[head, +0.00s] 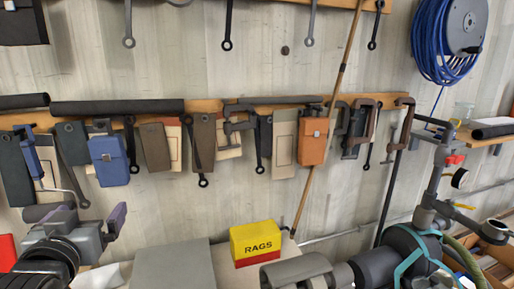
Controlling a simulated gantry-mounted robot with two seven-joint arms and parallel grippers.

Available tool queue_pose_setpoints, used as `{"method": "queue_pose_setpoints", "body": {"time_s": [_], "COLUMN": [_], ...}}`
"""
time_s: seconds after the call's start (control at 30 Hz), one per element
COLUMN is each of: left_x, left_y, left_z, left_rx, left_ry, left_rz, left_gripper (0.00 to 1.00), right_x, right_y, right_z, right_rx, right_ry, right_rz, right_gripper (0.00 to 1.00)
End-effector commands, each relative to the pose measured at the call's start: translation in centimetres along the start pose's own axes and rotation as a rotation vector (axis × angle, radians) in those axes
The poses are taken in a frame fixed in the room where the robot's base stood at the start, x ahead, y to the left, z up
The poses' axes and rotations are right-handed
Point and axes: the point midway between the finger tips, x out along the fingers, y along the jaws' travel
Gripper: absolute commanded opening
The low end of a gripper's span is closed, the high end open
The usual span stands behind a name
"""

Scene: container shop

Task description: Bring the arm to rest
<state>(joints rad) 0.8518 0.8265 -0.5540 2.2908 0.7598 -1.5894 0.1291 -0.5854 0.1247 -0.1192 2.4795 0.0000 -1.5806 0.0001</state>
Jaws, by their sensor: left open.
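My left gripper (85,213) is at the lower left, its two fingers apart and nothing visible between them. It is in front of the wall with the hanging tools and appears clear of them. My left wrist comes in from the bottom left corner. I do not see my right gripper's jaws in this view.
A yellow and red RAGS box (256,241) stands on a pale surface at the bottom middle. Wrenches, clamps and an orange pouch (313,141) hang from a wooden rail. A blue hose reel (447,40) is at upper right. Pipework with valves (437,180) stands at right.

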Motion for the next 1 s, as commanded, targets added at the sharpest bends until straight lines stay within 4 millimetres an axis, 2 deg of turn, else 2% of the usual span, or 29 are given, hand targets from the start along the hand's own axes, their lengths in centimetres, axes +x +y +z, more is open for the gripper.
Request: {"method": "queue_pose_setpoints", "body": {"time_s": [0.1, 0.27, 0.37, 0.47, 0.6, 0.67, 0.8, 1.0], "left_x": [0.2, 0.1, -0.4, -1.7, -4.8, -6.6, -11.3, -18.0], "left_y": [1.4, 3.4, 4.8, 6.2, 7.4, 7.6, 7.4, 6.2], "left_z": [2.7, 7.2, 11.1, 15.9, 23.0, 25.9, 31.9, 37.8], "left_rx": [0.033, 0.081, 0.115, 0.156, 0.204, 0.221, 0.253, 0.282], "left_ry": [-0.066, -0.166, -0.253, -0.365, -0.534, -0.606, -0.770, -0.965], "left_rz": [0.033, 0.084, 0.125, 0.179, 0.250, 0.278, 0.334, 0.384], "left_gripper": [1.00, 1.00, 1.00, 1.00, 1.00, 1.00, 1.00, 1.00], "right_x": [-0.9, -1.6, -2.3, -3.2, -4.4, -4.9, -6.1, -7.4], "right_y": [0.0, -0.1, -0.1, -0.1, 0.0, 0.0, 0.2, 0.3], "right_z": [-1.0, -1.1, -1.2, -1.3, -1.5, -1.7, -2.0, -2.5], "right_rx": [0.005, 0.009, 0.009, 0.008, 0.006, 0.004, 0.000, -0.003], "right_ry": [0.018, 0.016, 0.012, 0.008, 0.004, 0.003, 0.003, 0.004], "right_rz": [-0.003, -0.006, -0.007, -0.008, -0.006, -0.005, -0.001, 0.001], "right_gripper": [0.43, 0.43, 0.43, 0.43, 0.43, 0.43, 0.43, 0.43]}}
